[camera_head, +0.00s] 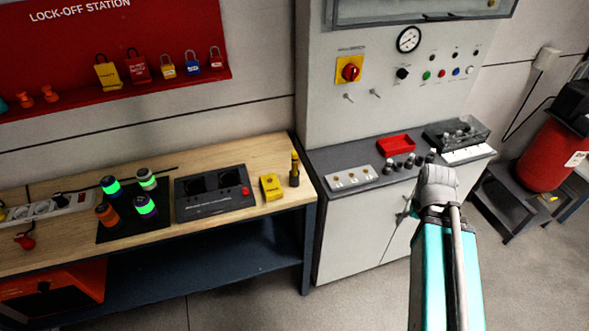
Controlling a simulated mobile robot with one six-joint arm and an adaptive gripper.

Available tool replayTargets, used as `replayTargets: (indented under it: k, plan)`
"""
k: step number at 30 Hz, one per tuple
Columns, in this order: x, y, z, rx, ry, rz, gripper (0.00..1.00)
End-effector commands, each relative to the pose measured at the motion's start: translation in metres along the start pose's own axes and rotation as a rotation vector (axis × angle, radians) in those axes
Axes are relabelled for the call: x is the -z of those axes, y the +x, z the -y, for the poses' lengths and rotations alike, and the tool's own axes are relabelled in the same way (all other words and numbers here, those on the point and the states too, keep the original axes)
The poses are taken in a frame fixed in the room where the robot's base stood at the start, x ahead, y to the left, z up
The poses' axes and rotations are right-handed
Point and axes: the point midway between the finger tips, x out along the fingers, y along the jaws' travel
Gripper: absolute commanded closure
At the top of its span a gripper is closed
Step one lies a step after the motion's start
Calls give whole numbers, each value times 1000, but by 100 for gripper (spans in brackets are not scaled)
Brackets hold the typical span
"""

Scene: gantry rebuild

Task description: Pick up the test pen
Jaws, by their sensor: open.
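A slim yellow and black upright object (294,169), which looks like the test pen in a dark holder, stands at the right end of the wooden bench (250,152). A small yellow box (271,187) lies just left of it. My teal arm link with a grey joint at its top rises at the lower right, in front of the grey cabinet. My gripper's fingers do not show, and nothing of mine is seen touching the pen.
Left of the yellow box are a black panel box (214,204), a dark mat (127,225) with several cylinders and a power strip (45,208). The grey console (345,158) carries a red tray (396,145) and knobs. A red tank (548,155) stands far right.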

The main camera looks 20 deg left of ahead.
Motion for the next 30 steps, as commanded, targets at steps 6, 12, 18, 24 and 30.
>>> replayTargets:
  k: [6, 12, 18, 24, 30]
  plan:
    - [10, -6, 9, 0, -59, 0, 30]
    - [39, -24, 41, 0, -265, 0, 30]
    - [78, -48, 98, 0, -593, 0, 30]
    - [110, -73, 166, 0, -944, -1, 30]
    - [134, -97, 241, 0, -1294, -1, 30]
